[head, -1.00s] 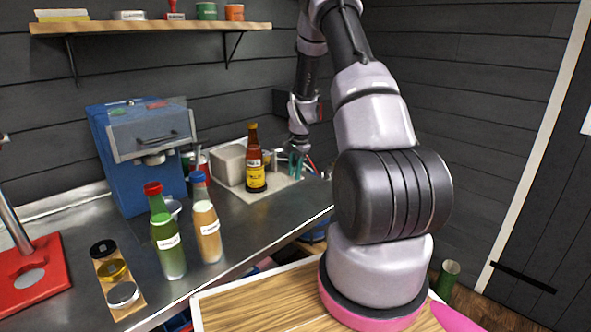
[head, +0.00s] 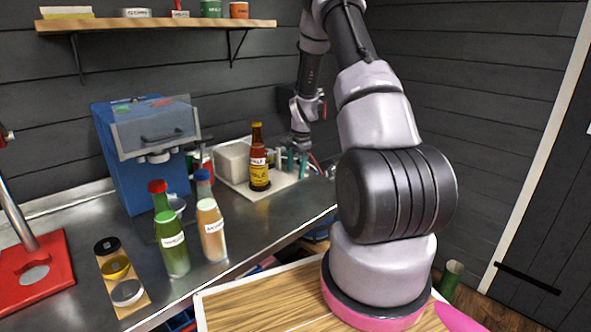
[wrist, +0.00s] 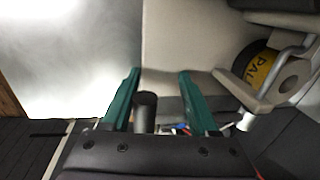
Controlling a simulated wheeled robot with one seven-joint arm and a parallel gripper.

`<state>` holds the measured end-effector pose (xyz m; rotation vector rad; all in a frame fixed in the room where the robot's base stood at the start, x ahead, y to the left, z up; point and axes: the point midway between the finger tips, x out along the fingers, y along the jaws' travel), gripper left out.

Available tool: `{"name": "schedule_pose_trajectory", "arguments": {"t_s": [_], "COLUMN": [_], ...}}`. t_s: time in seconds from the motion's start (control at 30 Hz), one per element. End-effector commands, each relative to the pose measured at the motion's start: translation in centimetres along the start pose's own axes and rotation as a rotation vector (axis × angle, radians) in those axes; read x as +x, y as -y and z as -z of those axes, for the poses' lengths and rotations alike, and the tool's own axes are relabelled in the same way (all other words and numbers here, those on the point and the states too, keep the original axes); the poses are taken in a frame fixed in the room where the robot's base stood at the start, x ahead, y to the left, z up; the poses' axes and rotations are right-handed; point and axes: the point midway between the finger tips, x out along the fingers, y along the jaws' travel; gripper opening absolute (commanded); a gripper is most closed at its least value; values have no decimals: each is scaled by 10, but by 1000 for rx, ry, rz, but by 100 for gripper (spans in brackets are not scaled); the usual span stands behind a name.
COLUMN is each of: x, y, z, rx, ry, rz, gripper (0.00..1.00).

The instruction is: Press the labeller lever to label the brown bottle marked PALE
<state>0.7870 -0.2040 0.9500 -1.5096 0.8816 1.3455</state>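The brown bottle marked PALE (head: 259,178) stands upright on the light base of the labeller (head: 233,163), beside its pale box-shaped body. Its yellow label (wrist: 262,65) shows partly at the right of the wrist view, behind a pale bracket. My gripper (head: 294,163) is right of the bottle, its teal fingers apart. In the wrist view, my gripper (wrist: 160,88) has a dark round knob (wrist: 146,108) showing between its fingers, nearer the left one. The knob seems to be the lever's handle; whether it touches a finger I cannot tell.
A green bottle (head: 171,240) and a tan bottle (head: 211,228) stand at the counter's front. A blue machine (head: 128,170) stands behind them. A wooden holder with round pieces (head: 138,308) and a red stand (head: 55,265) are at left. Bare steel counter (head: 262,213) lies before the labeller.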

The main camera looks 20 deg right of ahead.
Motion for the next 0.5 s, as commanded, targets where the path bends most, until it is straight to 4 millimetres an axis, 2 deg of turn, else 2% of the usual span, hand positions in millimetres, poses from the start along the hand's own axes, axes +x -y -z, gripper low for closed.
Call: {"name": "schedule_pose_trajectory", "arguments": {"t_s": [0.37, 0.5], "x": [0, -7], "y": [-1, -1], "z": [1, 1], "rx": [1, 1], "ry": [0, -1], "rz": [-2, -1], "gripper": [57, 57]}}
